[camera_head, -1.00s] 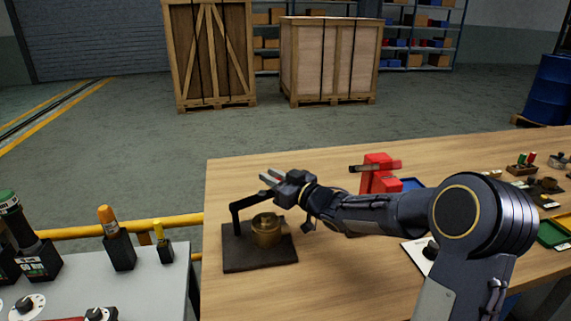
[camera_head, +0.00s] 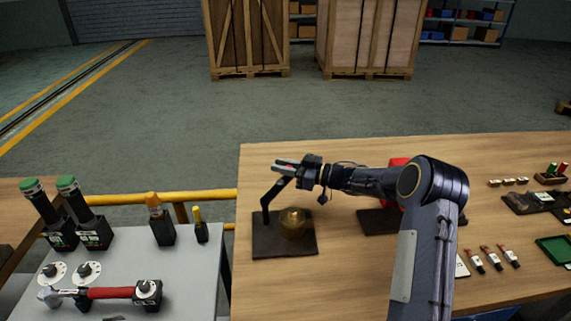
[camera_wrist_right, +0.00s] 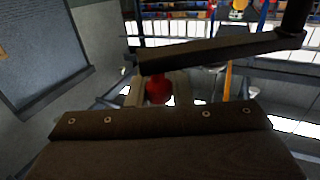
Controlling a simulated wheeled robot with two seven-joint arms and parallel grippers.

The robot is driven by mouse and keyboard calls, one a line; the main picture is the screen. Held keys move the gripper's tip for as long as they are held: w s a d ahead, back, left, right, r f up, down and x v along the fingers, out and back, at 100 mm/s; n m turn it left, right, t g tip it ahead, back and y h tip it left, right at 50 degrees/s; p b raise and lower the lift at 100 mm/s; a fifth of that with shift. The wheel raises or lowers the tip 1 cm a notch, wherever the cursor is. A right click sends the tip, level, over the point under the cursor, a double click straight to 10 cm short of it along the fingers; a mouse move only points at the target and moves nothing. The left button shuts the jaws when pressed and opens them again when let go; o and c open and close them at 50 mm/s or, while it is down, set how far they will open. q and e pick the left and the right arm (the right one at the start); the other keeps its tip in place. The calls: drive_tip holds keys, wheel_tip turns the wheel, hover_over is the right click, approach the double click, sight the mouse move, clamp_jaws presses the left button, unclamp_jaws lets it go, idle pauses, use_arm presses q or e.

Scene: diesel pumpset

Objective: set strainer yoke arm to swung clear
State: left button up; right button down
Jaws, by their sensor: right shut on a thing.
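The strainer yoke arm (camera_head: 277,189) is a dark bar on an upright post at the left of a dark base plate (camera_head: 270,246). It points back and to the right, behind the brass strainer pot (camera_head: 293,224) rather than straight over it. My right gripper (camera_head: 285,167) is shut on the arm's free end; the exact contact is small and partly hidden by the fingers. In the right wrist view the yoke arm (camera_wrist_right: 220,50) crosses the upper middle, with a red part (camera_wrist_right: 158,90) below its left end. My left gripper is out of view.
A red device (camera_head: 398,162) stands behind my right arm. Several small parts and a green tray (camera_head: 556,250) lie on the wooden bench at right.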

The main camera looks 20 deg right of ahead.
idle(0.3)
drive_tip(key=c, duration=1.3)
unclamp_jaws()
drive_tip(key=shift+r, duration=0.1)
wheel_tip(320, 180, up, 8)
drive_tip(key=b, duration=0.1)
hover_over(283, 181)
drive_tip(key=s+a+r+b, duration=0.1)
drive_tip(key=s+a+r, duration=0.2)
drive_tip(key=s, duration=0.6)
drive_tip(key=shift+a+r, duration=0.25)
drive_tip(key=shift+r, duration=0.7)
drive_tip(key=shift+s, duration=0.1)
